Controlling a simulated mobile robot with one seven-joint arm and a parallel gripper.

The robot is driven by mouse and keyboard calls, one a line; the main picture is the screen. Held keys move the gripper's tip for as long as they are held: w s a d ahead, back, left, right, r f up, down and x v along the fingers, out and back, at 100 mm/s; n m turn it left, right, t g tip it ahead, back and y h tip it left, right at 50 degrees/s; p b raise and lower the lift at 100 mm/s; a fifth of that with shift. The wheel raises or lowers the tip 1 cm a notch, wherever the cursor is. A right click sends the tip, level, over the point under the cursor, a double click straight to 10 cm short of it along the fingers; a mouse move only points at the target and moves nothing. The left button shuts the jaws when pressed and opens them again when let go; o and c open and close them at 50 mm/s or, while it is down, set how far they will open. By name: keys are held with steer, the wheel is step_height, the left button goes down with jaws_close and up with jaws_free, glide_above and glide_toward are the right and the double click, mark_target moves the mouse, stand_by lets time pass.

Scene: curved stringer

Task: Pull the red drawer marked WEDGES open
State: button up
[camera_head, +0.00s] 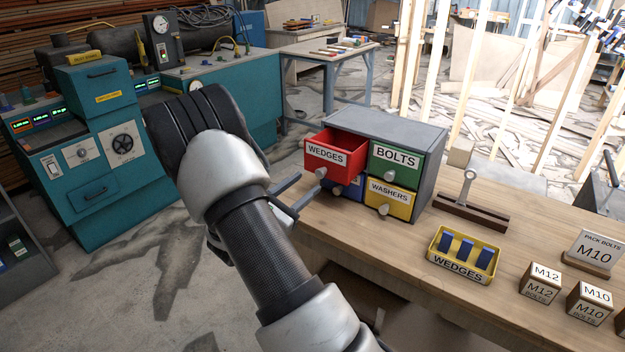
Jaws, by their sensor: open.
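The red drawer (327,157) marked WEDGES is at the upper left of a grey drawer cabinet (428,131) on the wooden bench. It stands pulled out well past the green BOLTS drawer beside it, and its open top shows. A pale round knob sits low on its front. My gripper (305,190) is open, just left of and below the red drawer's front, with its fingers pointing toward the knob. I cannot tell whether a finger touches the knob. My arm hides part of the gripper.
Below the red drawer is a mostly hidden blue drawer (350,188). The green BOLTS drawer (394,163) and yellow WASHERS drawer (388,200) are shut. A yellow WEDGES tray (435,258) with blue blocks, a brown stand (470,212) and M10 and M12 blocks stand on the bench (400,240).

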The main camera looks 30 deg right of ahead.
steer(key=v, duration=1.1)
steer(key=shift+a, duration=0.35)
steer(key=shift+s+r, duration=0.1)
steer(key=s+d+r+m+g+y+p, duration=0.35)
steer(key=s+r+m+g+y, duration=0.35)
steer(key=s+r+m, duration=0.6)
steer(key=s+a+r+m+t+y+p, duration=0.2)
steer(key=s+a+r+m+y+p, duration=0.1)
steer(key=a, duration=0.4)
steer(key=s+a+r+m+t+y+p, duration=0.2)
steer(key=s+a+r+m+t+y, duration=0.1)
steer(key=s+a+r+y, duration=0.3)
step_height(320, 180, up, 2)
steer(key=shift+s+a+t+y+p, duration=0.35)
steer(key=shift+s+a, duration=0.5)
steer(key=shift+a, duration=0.35)
